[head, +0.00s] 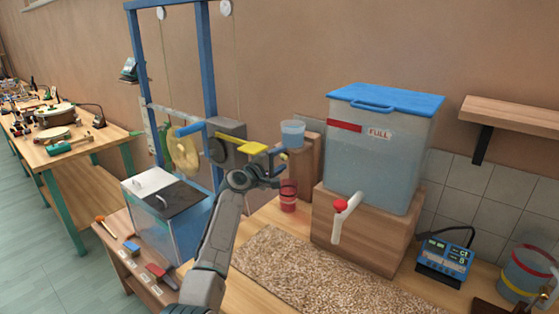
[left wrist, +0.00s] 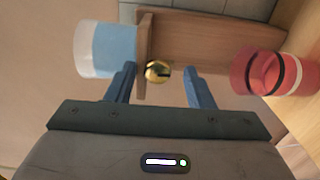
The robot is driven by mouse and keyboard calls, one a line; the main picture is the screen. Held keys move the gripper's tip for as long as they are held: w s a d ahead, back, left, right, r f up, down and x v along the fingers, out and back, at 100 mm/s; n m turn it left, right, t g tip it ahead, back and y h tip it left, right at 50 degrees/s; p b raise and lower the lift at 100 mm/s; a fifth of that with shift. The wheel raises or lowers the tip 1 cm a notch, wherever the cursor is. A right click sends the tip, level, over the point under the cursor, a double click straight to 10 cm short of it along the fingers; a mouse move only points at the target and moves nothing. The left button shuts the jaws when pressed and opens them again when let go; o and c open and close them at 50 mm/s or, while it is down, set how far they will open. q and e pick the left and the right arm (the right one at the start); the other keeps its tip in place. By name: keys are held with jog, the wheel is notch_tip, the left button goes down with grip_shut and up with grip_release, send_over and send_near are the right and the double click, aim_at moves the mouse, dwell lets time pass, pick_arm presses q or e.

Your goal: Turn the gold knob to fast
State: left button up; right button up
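The gold knob (left wrist: 157,72) shows in the left wrist view as a small round shiny knob with a dark mark on its face. It lies in front of a wooden block (left wrist: 205,45). My left gripper (left wrist: 160,86) is open, with one blue finger on each side of the knob in the picture. A gap shows between the knob and each finger; I cannot tell how deep the fingers reach. In the head view my left gripper (head: 281,166) is near the wooden block (head: 305,160), and the knob cannot be made out. My right gripper is not in view.
A light blue cup (head: 292,133) stands on the block, and a red cup (head: 288,196) is just below my gripper. A yellow paddle (head: 252,147) is close on the left. A clear tank (head: 378,150) with a red-and-white tap (head: 346,212) stands right.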

pick_arm(q)
jog(key=b+v, duration=0.1)
jog(key=v, duration=0.9)
jog(key=shift+s+a, duration=0.25)
jog(key=shift+s, duration=0.05)
